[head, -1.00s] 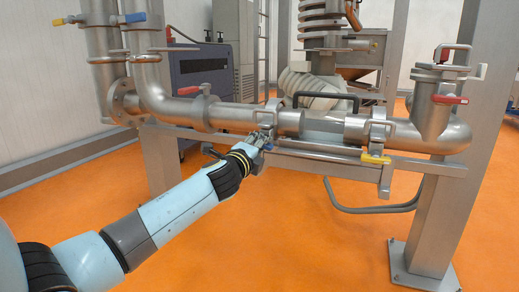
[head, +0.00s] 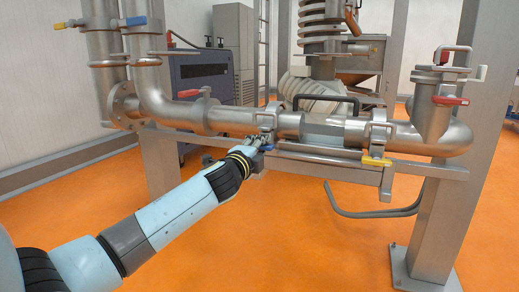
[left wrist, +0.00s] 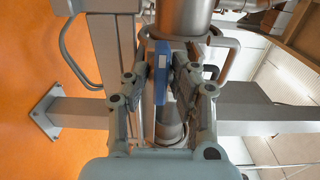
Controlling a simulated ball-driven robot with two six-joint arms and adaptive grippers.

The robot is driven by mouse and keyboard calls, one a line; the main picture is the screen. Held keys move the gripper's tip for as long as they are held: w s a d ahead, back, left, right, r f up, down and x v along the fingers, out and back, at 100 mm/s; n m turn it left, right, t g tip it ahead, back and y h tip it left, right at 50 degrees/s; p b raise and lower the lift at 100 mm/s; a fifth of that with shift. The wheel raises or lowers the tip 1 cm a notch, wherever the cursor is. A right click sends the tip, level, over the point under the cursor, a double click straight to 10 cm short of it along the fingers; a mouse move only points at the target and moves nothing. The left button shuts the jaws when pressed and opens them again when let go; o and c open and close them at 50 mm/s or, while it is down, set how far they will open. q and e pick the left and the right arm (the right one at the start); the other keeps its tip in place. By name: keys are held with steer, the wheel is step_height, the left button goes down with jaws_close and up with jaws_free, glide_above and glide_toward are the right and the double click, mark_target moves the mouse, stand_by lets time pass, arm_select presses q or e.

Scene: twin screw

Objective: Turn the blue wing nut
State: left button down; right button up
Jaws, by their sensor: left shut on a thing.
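The blue wing nut (head: 269,147) is on a clamp around the horizontal steel pipe, left of the pipe's middle. It also shows in the left wrist view (left wrist: 161,70) as a blue block between the fingers. My left gripper (head: 262,143) is at the nut, shut on it, with a finger on each side in the left wrist view (left wrist: 161,78). In the head view the fingers partly cover the nut. My right gripper is in neither view.
A yellow wing nut (head: 376,161) is on another clamp to the right. A black handle (head: 326,98) stands over the pipe. A support rail (head: 320,157) runs below it. A grey post (head: 435,215) stands at the right. Orange floor (head: 290,235) is open in front.

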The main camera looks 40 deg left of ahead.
arm_select(q)
steer(key=c, duration=1.3)
jaws_free()
steer(key=v, duration=1.2)
